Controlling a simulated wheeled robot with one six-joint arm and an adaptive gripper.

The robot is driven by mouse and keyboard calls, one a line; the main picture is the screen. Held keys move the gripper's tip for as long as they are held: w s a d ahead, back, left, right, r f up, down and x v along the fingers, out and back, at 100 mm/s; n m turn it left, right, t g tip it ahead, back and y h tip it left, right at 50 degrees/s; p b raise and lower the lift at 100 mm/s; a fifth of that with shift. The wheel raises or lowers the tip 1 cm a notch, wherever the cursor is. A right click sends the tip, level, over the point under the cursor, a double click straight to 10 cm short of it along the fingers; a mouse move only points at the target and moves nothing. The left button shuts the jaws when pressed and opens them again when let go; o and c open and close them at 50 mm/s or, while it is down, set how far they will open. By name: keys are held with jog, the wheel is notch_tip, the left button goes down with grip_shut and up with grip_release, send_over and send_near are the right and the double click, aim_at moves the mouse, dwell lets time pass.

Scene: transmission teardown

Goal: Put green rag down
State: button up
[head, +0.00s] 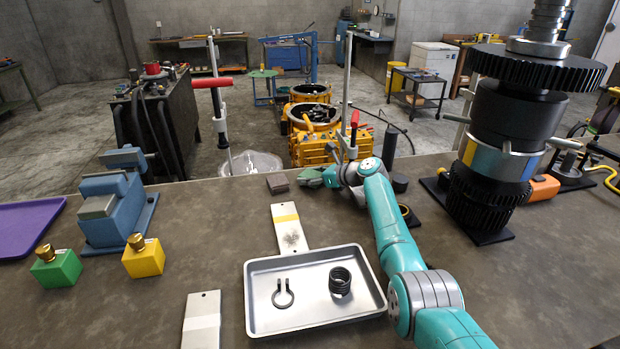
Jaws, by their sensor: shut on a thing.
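The green rag (309,178) is a small crumpled green patch near the table's far edge. My gripper (329,176) is at the end of my teal arm, small in view, and is shut on the rag. The fingertips are hard to make out against the rag. I cannot tell whether the rag touches the table top. A small brown block or folded cloth (278,183) lies just left of the rag.
A metal tray (255,295) holds a snap ring (283,294) and a coil spring (340,281). A blue vise (112,208) stands left. A tall gear shaft assembly (503,130) stands right. The table (215,225) is clear between the vise and tray.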

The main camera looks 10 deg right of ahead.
jog(key=shift+f, duration=0.35)
jog(key=shift+f, duration=0.1)
jog(key=o, duration=1.1)
jog(key=shift+s+f, duration=0.1)
jog(key=shift+f, duration=0.15)
